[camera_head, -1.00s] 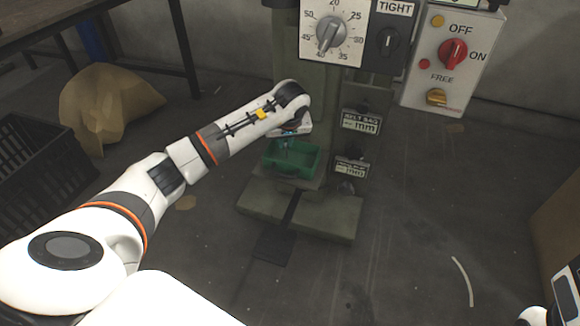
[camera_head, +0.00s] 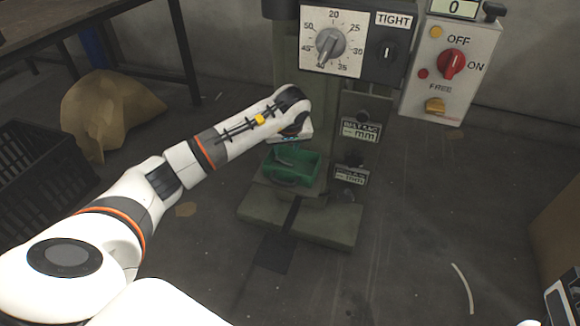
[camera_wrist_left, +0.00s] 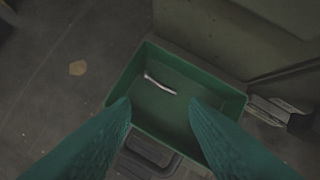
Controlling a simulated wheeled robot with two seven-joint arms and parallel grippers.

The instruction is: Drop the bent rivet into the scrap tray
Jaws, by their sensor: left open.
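The green scrap tray (camera_head: 308,168) sits on the press base under my left gripper (camera_head: 290,160). In the left wrist view the tray (camera_wrist_left: 222,88) is below the two spread green fingers of my left gripper (camera_wrist_left: 160,112), which is open with nothing between its fingertips. A small, light, bent rivet (camera_wrist_left: 160,83) shows inside the tray, apart from the fingers. I cannot tell whether it is lying on the tray floor or still falling. In the head view the rivet cannot be made out. Part of my right arm shows at the lower right edge; its fingers are not visible.
The press stands behind the tray, with a dial panel (camera_head: 337,38), label plates (camera_head: 361,131) and a red-knob switch box (camera_head: 452,65). A black crate (camera_head: 40,180) and a brown sack (camera_head: 108,112) are at the left. The floor right of the press is mostly clear.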

